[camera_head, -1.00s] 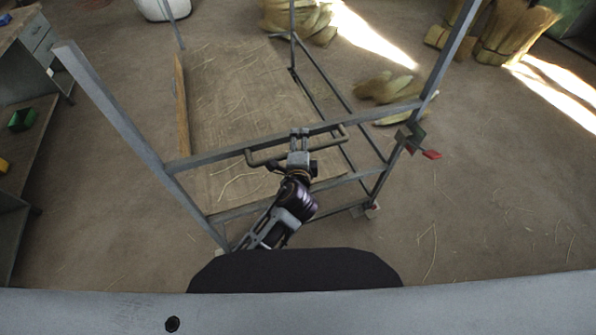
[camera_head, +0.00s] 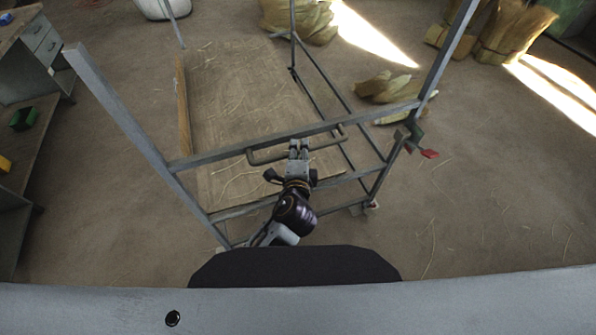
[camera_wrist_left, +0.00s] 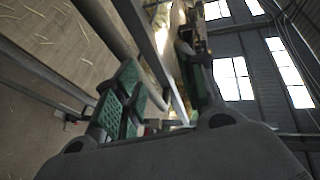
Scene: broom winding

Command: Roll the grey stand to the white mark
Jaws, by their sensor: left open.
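The grey stand (camera_head: 126,112) is an upright metal frame around a low wooden board (camera_head: 235,90). A grey-green handle (camera_head: 268,157) sticks out from its near crossbar. My left gripper (camera_head: 298,147) is open at the middle of the handle, and its fingertips overlap the handle in the head view. In the left wrist view, the green-padded fingers (camera_wrist_left: 158,90) are apart, with frame bars close by. I cannot tell whether the handle lies between them. A caster (camera_head: 371,204) shows at the stand's near right foot. I see no white mark. My right gripper is out of view.
A workbench with drawers (camera_head: 42,42) stands at the left. Broom bundles (camera_head: 388,88) lie right of the stand, with more (camera_head: 510,35) at the far right. A red-tipped clamp (camera_head: 428,153) sits on the right post. The floor (camera_head: 480,200) at the right is clear except for straw.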

